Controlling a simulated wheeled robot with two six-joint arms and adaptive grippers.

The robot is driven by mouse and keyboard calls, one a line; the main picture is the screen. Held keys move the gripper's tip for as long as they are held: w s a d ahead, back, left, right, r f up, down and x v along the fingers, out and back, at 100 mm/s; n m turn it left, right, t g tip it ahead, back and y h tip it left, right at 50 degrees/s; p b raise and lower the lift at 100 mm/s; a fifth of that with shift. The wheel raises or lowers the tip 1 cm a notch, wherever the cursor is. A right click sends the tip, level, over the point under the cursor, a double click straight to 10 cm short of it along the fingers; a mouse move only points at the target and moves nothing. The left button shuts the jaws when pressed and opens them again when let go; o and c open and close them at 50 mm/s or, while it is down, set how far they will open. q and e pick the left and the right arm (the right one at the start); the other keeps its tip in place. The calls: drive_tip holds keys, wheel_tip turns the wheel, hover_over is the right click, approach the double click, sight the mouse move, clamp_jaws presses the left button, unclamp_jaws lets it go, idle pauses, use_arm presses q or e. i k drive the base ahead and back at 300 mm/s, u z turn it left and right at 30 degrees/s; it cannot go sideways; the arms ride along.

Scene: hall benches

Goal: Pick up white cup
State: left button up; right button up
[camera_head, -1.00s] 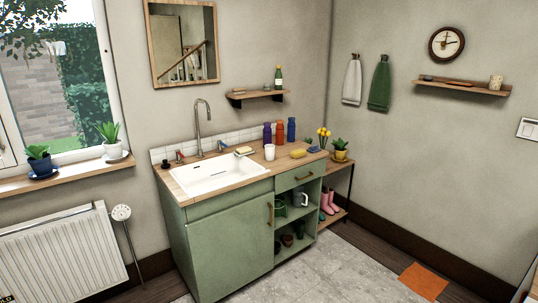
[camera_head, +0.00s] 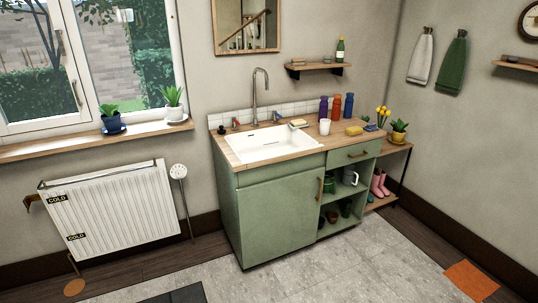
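A white cup (camera_head: 325,127) stands upright on the wooden counter (camera_head: 302,141), to the right of the white sink (camera_head: 265,146). Several coloured bottles (camera_head: 336,106) stand just behind it, and a yellow sponge-like item (camera_head: 354,131) lies to its right. Nothing covers the cup. Neither of my grippers shows in the head view.
The green cabinet (camera_head: 270,215) under the counter holds open shelves with pots and a white jug. A low side stand (camera_head: 394,150) with plants and pink boots (camera_head: 380,184) adjoins it at the right. A radiator (camera_head: 108,208) is at the left.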

sight(324, 123)
drive_tip(key=z, duration=0.1)
drive_tip(key=i, duration=3.2)
drive_tip(key=u, duration=0.45)
